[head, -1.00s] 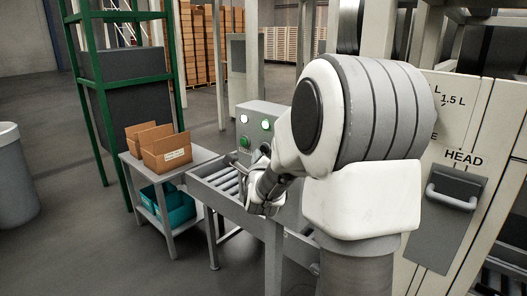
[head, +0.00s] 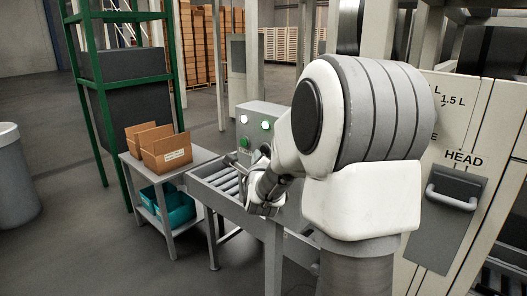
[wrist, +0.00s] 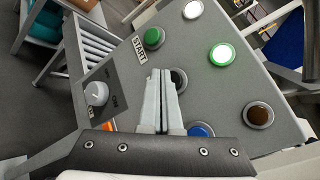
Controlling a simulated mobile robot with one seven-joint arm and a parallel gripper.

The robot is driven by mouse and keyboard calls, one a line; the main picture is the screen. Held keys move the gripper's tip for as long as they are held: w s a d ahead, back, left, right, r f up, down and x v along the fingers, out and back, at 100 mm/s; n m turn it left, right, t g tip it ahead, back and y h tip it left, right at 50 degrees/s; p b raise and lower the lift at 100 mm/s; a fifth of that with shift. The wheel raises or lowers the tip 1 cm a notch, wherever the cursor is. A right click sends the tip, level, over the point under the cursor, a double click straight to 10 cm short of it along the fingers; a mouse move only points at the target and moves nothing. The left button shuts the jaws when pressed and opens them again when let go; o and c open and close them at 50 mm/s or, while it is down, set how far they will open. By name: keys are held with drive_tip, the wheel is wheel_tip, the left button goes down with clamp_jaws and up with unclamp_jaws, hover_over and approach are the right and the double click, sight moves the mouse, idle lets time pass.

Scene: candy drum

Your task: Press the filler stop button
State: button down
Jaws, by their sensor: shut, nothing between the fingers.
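The grey control box (head: 272,112) stands at the end of the roller conveyor in the head view. In the wrist view its sloped panel (wrist: 245,85) carries a green button (wrist: 153,38) marked START. A dark round button (wrist: 181,77) is right behind my fingertips and partly hidden by them. I see no readable stop label; any label there is covered. A blue button (wrist: 200,131) is lower, partly behind my gripper. My gripper (wrist: 160,76) is shut and empty, its tips over the panel beside the dark button. I cannot tell whether they touch.
The roller conveyor (head: 226,181) and a side table with cardboard boxes (head: 165,153) are left of my arm.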

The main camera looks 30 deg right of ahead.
drive_tip(key=shift+w+d+b, duration=0.1)
drive_tip(key=shift+d+b, duration=0.05)
drive_tip(key=shift+b, duration=0.15)
idle(0.5)
drive_tip(key=shift+d, duration=0.25)
drive_tip(key=shift+w+d+b, duration=0.2)
drive_tip(key=shift+d+b, duration=0.25)
drive_tip(key=shift+b, duration=0.2)
idle(0.5)
drive_tip(key=shift+s+a+b, duration=0.3)
drive_tip(key=shift+a+b, duration=0.2)
drive_tip(key=shift+a, duration=0.3)
